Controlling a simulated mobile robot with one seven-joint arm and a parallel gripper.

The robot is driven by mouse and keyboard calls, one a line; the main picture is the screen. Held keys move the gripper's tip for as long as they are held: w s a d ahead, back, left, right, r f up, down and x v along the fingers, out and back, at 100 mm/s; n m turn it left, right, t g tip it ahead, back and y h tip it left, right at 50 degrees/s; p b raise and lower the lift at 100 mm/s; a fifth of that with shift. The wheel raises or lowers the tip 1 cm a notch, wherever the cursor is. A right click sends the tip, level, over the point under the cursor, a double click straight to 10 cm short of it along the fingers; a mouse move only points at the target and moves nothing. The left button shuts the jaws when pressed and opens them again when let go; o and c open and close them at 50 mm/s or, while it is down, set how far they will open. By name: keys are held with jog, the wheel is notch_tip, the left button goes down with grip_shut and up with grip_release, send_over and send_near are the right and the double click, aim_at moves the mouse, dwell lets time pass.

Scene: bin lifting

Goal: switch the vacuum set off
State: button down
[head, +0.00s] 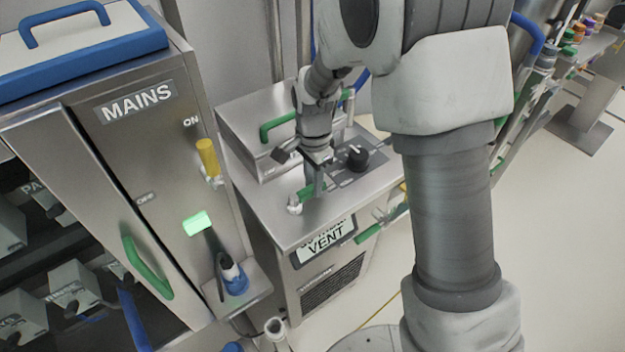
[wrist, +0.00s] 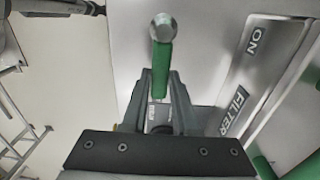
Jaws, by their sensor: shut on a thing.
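The vacuum set (head: 250,215) is a steel cabinet with a flat top and a front plate partly reading VENT. On its top a green lever (head: 309,191) ends in a metal knob. In the wrist view the lever (wrist: 161,70) stands between the fingers, its round knob (wrist: 162,27) past the fingertips. My gripper (head: 316,178) is shut on this green lever; it also shows in the wrist view (wrist: 160,85). A plate beside it reads ON and FILTER (wrist: 240,107). A black rotary knob (head: 357,156) sits on a dark panel just right of my gripper.
A MAINS cabinet (head: 137,103) stands at left, with a yellow lever (head: 207,158) by its ON mark and a lit green lamp (head: 196,223). A raised steel box with a green handle (head: 277,127) sits behind my gripper. Shelves with colored bottles (head: 571,48) are at the far right.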

dwell(0.3)
jog(key=c, duration=0.7)
grip_release()
jog(key=shift+r, duration=0.1)
notch_tip(320, 180, up, 17)
jog(key=shift+r+p, duration=0.15)
jog(key=shift+p, duration=0.9)
jog(key=shift+d, duration=0.1)
jog(key=s+d+r+n+t, duration=0.2)
jog(key=s+d+n, duration=0.1)
jog(key=s, duration=0.3)
jog(key=s+d+r+n+t, duration=0.1)
jog(key=s+d+r+n, duration=0.1)
jog(key=s+d+n, duration=0.2)
jog(key=s+d+r+n+t, duration=0.2)
jog(key=s+d+r+n, duration=0.1)
jog(key=s+d, duration=0.4)
jog(key=shift+s+d+n+t, duration=0.15)
jog(key=shift+s+n, duration=0.05)
jog(key=shift+s, duration=0.5)
jog(key=shift+s+d+n+t, duration=0.1)
jog(key=shift+s+n+t, duration=0.1)
jog(key=shift+s, duration=0.5)
